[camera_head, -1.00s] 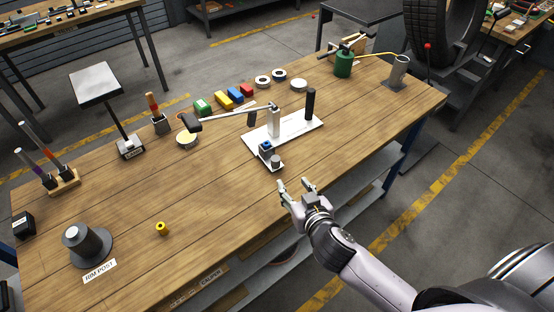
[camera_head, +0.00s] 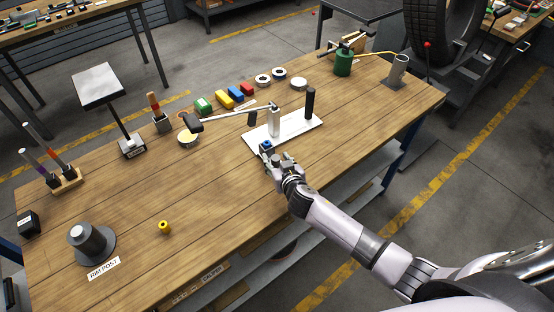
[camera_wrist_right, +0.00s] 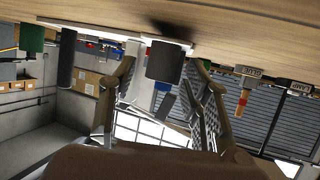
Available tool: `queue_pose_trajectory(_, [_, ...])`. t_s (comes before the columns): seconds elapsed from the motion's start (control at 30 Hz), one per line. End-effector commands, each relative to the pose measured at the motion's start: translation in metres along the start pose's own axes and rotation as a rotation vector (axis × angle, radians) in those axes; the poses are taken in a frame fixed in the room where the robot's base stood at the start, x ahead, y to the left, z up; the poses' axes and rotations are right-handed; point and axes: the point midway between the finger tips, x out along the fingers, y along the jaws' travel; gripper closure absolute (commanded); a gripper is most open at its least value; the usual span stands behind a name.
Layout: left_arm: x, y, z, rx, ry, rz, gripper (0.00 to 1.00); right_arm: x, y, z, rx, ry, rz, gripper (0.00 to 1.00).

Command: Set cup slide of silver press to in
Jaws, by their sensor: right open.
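The silver press (camera_head: 292,127) stands on the right half of the workbench, with a pale base plate, a silver post, a black post and a long lever arm reaching left. At its front edge is the cup slide with a blue piece (camera_head: 266,146) and a short dark grey knob (camera_head: 276,159). My right gripper (camera_head: 281,163) is open at the knob. In the right wrist view the knob (camera_wrist_right: 164,62) sits between the two spread fingers (camera_wrist_right: 166,95), with gaps visible on both sides. My left gripper is not in view.
The lever's black handle (camera_head: 190,122) hangs near a round tin (camera_head: 187,138). Coloured blocks (camera_head: 224,98) and rings lie behind. A green oil can (camera_head: 343,62) stands at the back right. The rim post (camera_head: 90,240) and a yellow piece (camera_head: 164,227) are front left. The bench front centre is clear.

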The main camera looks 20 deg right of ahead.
Motion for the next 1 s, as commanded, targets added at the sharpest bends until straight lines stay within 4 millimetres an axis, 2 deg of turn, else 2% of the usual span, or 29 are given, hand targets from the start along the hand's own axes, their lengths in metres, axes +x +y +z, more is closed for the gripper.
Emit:
queue_pose_trajectory(0.33, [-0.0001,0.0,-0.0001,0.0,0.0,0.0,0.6,0.0021,-0.0002,0.0002,0.0,0.0,0.0,0.57])
queue_pose_trajectory(1.0, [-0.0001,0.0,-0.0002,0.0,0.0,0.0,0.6,0.0019,-0.0001,0.0002,0.0,-0.001,0.0,1.0])
